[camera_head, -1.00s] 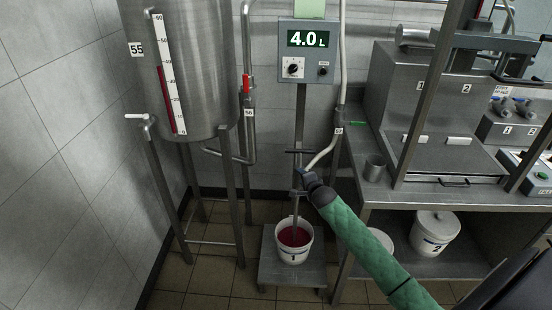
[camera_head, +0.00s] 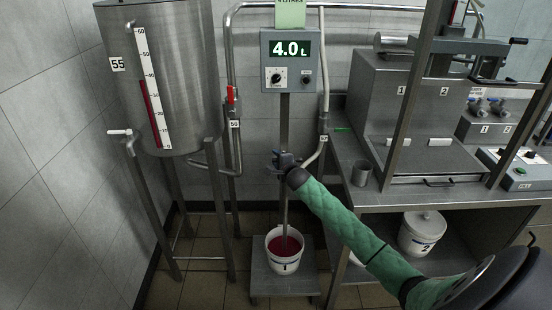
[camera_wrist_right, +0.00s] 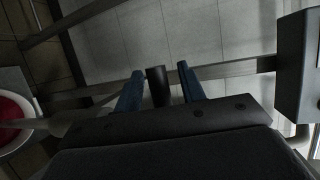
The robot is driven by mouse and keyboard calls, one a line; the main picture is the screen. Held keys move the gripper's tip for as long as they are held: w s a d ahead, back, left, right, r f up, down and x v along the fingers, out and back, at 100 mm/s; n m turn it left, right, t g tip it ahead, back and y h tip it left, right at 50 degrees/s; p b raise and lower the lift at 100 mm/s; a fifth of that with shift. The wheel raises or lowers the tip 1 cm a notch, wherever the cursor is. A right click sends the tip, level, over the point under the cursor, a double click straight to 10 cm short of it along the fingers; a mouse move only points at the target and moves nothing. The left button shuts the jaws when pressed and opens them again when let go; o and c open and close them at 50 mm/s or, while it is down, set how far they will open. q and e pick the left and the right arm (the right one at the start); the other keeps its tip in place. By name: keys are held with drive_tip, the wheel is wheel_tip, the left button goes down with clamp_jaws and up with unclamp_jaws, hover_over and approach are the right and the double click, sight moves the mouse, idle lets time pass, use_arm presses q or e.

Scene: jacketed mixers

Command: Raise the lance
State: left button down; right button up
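The lance (camera_head: 285,212) is an upright thin metal tube below the display box, and its lower end stands in the red liquid of white bucket 1 (camera_head: 284,267). My right gripper (camera_head: 281,160) is at the lance's handle height. In the right wrist view, the two blue fingers of my right gripper (camera_wrist_right: 160,72) stand on either side of a dark handle (camera_wrist_right: 156,88), with gaps showing on both sides, so it is open around it. In the head view the gripper hides most of the handle. My left gripper is not in view.
The display box (camera_head: 290,60) reads 4.0 L above the lance. A steel tank (camera_head: 180,90) marked 55 stands at left. Pipes with a red valve handle (camera_head: 232,95) run beside the lance. A steel bench (camera_head: 450,198) is at right, with lidded bucket 2 (camera_head: 422,232) below.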

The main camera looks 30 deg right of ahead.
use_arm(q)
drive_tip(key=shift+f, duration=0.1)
use_arm(e)
drive_tip(key=shift+w+f, duration=0.1)
drive_tip(key=shift+w, duration=0.3)
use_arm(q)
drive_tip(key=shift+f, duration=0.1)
use_arm(e)
clamp_jaws()
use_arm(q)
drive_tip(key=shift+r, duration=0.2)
